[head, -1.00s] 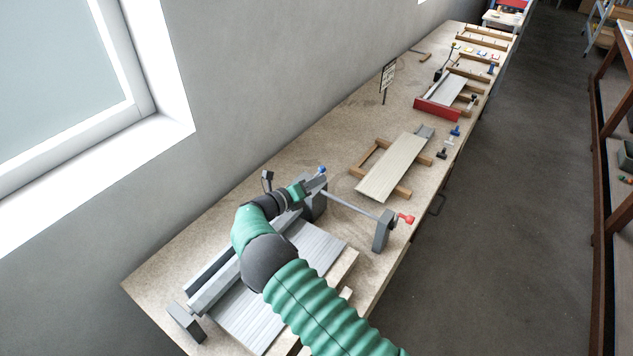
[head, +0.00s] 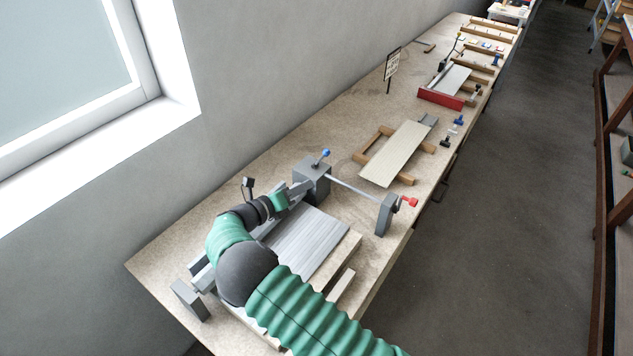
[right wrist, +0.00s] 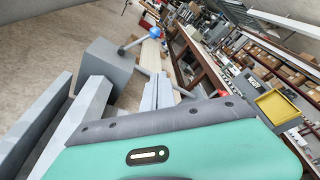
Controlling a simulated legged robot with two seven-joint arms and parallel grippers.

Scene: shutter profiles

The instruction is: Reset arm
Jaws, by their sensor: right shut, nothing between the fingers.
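My right arm reaches over a clamping fixture at the near end of the long bench. The right gripper (head: 304,187) is shut and empty, just left of a grey block (head: 315,176) with a blue-knobbed lever (head: 325,153). I cannot tell whether the gripper touches the fixture. A grey slatted panel (head: 318,238) lies below, partly hidden by my arm. My left gripper is not in view.
A rod runs from the block to a grey post (head: 385,215) with a red handle (head: 409,202). A pale panel (head: 398,155) lies on wooden rails farther along. A sign (head: 391,65) and a red-fronted fixture (head: 440,98) stand beyond. The aisle at right is clear.

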